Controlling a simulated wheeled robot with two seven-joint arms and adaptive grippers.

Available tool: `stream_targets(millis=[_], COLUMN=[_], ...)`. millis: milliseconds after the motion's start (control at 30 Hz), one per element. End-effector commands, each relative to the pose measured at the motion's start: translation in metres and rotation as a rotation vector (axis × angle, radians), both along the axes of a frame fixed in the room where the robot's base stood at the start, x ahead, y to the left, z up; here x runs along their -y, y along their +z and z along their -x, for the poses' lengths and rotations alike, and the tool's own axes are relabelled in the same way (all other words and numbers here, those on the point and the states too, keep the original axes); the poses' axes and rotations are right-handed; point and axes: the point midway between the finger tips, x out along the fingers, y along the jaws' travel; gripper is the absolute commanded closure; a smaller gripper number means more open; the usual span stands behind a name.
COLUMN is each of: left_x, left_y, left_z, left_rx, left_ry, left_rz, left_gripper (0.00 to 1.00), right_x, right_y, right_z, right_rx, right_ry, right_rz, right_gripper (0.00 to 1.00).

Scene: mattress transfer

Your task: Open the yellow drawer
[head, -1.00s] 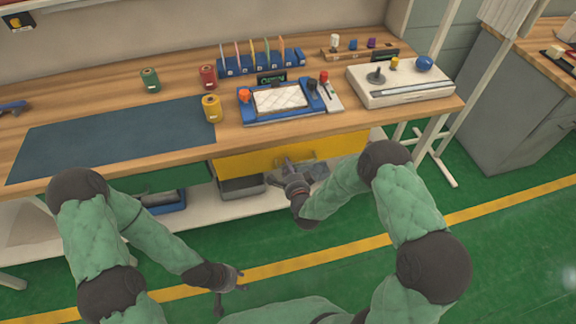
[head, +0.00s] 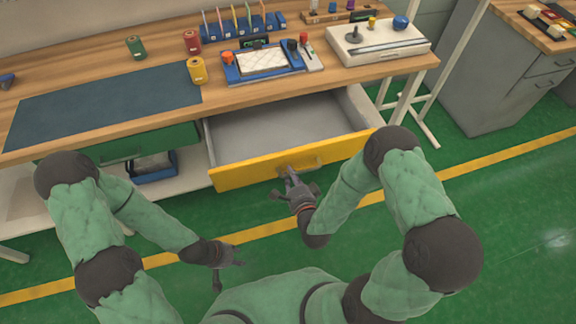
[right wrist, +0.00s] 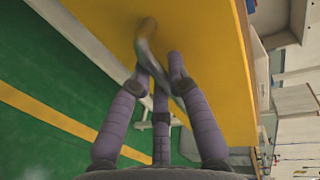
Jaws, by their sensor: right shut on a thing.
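The yellow drawer (head: 240,174) is pulled well out from under the wooden workbench, and its grey inside (head: 275,125) shows empty. My right gripper (head: 288,178) is at the middle of the drawer's front, shut on its handle (head: 305,165). In the right wrist view the fingers (right wrist: 160,75) close around the handle (right wrist: 146,40) against the yellow front. My left gripper (head: 228,268) hangs empty over the green floor at lower left, its fingers spread apart.
A green drawer (head: 125,145) to the left is closed. The workbench (head: 140,85) carries a dark mat (head: 100,105), thread spools (head: 198,70), a blue tray with a small white mattress (head: 262,62) and a white fixture (head: 378,45). A grey cabinet (head: 490,85) stands at right. The floor in front is clear.

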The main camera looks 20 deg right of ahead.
Motion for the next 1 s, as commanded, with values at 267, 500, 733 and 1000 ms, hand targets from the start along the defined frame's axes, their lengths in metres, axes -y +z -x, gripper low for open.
stream_targets(millis=[267, 500, 733, 1000], left_x=[0.0000, -0.0001, -0.0001, 0.0000], left_y=[0.0001, 0.0001, 0.0001, 0.0001], left_z=[0.0000, -0.0001, -0.0001, -0.0001], left_rx=[0.000, 0.000, 0.000, 0.000], left_ry=[0.000, 0.000, 0.000, 0.000], left_rz=[0.000, 0.000, 0.000, 0.000], left_gripper=[0.60, 0.60, 0.60, 0.60], right_x=[0.0004, 0.0005, 0.0004, 0.0006], right_y=[0.0001, -0.0001, 0.0001, 0.0011], right_z=[0.0061, 0.0059, 0.0058, 0.0097], right_rx=[0.001, 0.000, 0.001, 0.001], right_ry=[-0.001, -0.001, 0.000, -0.001], right_rz=[0.001, 0.000, 0.000, 0.000], right_gripper=[1.00, 1.00, 0.57, 0.57])
